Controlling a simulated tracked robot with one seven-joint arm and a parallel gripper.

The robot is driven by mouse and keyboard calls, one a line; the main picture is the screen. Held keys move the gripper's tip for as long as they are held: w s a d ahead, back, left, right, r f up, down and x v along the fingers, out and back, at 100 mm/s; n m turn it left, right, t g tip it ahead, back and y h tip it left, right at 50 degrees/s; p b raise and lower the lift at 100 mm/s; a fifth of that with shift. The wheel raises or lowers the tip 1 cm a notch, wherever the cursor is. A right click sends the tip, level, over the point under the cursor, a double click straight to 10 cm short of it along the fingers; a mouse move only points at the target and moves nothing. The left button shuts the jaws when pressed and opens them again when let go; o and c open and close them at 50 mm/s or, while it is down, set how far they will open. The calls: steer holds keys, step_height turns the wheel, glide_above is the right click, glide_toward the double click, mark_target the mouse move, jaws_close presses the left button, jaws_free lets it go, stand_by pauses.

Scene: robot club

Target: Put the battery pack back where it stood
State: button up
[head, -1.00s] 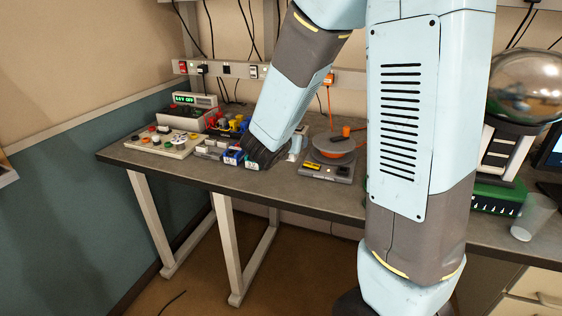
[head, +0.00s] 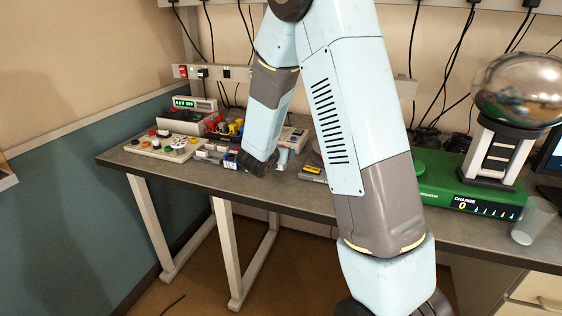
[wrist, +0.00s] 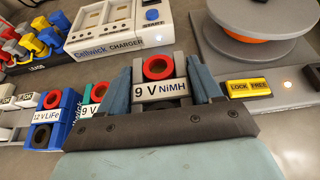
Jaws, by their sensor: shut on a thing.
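In the wrist view my gripper (wrist: 162,84) is shut on a grey battery pack (wrist: 159,91) labelled 9 V NiMH. A red ring and a dark grey ring show on its top. It stands upright between the two blue-grey fingers; I cannot tell whether its underside touches the bench. In the head view my gripper (head: 258,163) is low over the bench's front part and hides the pack.
A white charger (wrist: 108,32) with a START button lies behind the pack. A grey device with a LOCK/FREE switch (wrist: 249,88) and a spool is on the right. The dark bench (head: 300,195) also carries a board of knobs (head: 165,145) and a green unit (head: 450,180).

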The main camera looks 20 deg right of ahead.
steer(key=shift+w+f, duration=0.3)
steer(key=shift+f, duration=1.45)
steer(key=shift+f, duration=0.15)
steer(key=o, duration=1.1)
steer(key=shift+o, duration=0.2)
